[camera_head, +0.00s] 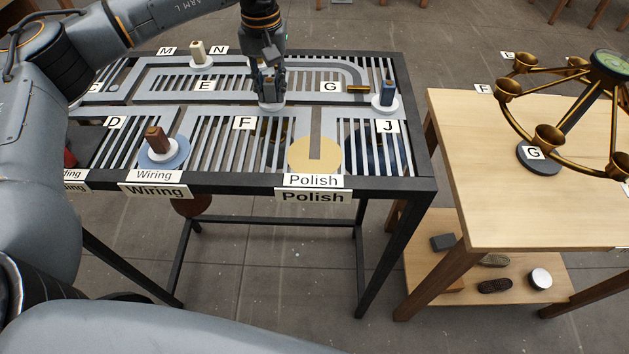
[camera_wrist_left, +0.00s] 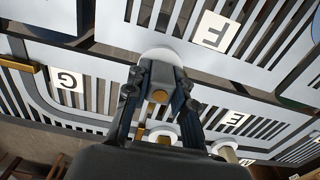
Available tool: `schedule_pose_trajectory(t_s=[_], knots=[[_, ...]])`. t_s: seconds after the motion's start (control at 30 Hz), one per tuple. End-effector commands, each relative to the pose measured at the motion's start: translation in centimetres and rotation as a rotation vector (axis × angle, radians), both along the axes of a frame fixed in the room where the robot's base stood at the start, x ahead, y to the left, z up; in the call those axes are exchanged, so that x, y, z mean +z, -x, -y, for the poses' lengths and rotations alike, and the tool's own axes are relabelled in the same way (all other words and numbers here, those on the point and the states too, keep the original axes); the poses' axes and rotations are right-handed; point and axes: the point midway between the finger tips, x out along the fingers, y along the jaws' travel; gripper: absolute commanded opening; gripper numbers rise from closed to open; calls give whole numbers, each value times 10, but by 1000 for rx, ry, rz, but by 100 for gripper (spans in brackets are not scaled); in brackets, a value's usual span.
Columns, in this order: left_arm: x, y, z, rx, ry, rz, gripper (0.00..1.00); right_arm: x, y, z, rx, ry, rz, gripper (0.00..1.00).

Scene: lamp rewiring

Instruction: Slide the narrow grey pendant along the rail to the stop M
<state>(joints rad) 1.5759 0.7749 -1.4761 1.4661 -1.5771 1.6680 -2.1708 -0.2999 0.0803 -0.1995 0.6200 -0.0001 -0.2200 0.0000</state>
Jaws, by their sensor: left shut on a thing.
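My left gripper (camera_head: 268,88) comes down over the slotted table top, between the labels E and F. It is shut on a narrow pendant (camera_head: 271,105), taken as the grey one; its round white base shows below the fingers and the fingers hide most of its body. In the left wrist view the white base (camera_wrist_left: 163,54) shows beyond the fingertips (camera_wrist_left: 157,78). The stop label M (camera_head: 167,51) is at the back left, left of a cream pendant (camera_head: 198,52) on a white base. The right gripper is not in view.
A dark blue pendant (camera_head: 388,93) stands near J (camera_head: 387,126). A brown pendant (camera_head: 157,141) stands on a blue disc at Wiring. A tan disc (camera_head: 303,158) lies at Polish. A brass piece (camera_head: 358,88) is beside G. A brass lamp (camera_head: 545,137) stands on the wooden table.

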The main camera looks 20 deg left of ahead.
Motion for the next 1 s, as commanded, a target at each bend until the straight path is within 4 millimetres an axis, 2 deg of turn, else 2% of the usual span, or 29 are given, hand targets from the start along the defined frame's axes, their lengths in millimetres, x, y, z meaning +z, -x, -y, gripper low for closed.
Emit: schedule_pose_trajectory(t_s=[1.0], knots=[[-1, 29, -99, 3, -2, -3, 0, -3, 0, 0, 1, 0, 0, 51]])
